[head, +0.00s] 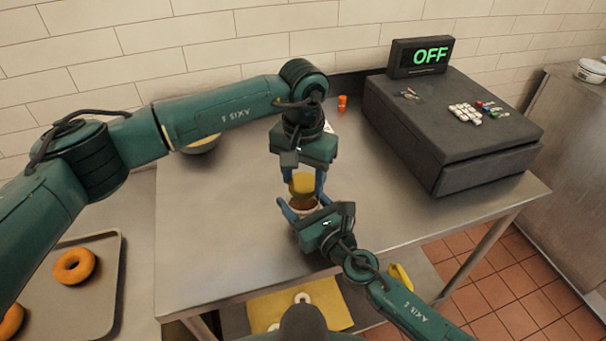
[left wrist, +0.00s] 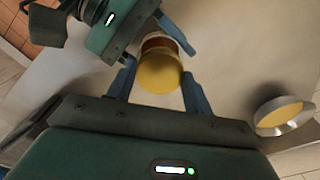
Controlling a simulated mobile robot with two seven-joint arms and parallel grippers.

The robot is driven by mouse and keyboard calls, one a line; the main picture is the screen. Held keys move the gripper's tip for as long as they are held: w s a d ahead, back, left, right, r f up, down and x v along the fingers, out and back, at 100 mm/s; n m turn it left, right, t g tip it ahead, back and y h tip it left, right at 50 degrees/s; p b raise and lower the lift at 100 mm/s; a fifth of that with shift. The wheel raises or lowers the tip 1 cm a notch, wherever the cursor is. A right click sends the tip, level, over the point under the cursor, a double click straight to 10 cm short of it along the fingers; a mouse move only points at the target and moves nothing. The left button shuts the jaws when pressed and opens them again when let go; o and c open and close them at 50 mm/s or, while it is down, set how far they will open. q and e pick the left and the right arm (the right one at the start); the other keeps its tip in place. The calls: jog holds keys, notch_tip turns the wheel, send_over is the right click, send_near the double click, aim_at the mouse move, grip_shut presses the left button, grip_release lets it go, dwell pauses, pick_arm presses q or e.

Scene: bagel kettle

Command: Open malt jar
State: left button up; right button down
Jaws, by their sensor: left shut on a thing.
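The malt jar (head: 303,203) stands on the steel table with brown contents or a brown band showing under its yellow lid (head: 302,184). My left gripper (head: 305,186) comes down from above and is shut on the lid, which appears raised a little over the jar. In the left wrist view the lid (left wrist: 160,74) sits between the left fingers, with the jar (left wrist: 158,43) partly hidden behind it. My right gripper (head: 304,208) reaches in from the front right, its blue fingers on either side of the jar and apparently closed on it.
A dark cash register (head: 445,125) with an "OFF" display stands at the back right. A bowl (head: 203,146) is behind my left arm, and a small orange item (head: 342,103) stands at the back. A bagel tray (head: 95,315) is at left. The table's left middle is clear.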

pick_arm(q)
jog(key=c, duration=0.4)
jog(key=shift+o, duration=0.2)
jog(key=n, duration=0.5)
jog(key=shift+n, duration=0.3)
jog(key=n, duration=1.2)
jog(key=shift+r+n, duration=0.1)
jog(key=shift+n, duration=0.3)
jog(key=n, duration=3.5)
jog(key=shift+n, duration=0.3)
jog(key=shift+r, duration=0.25)
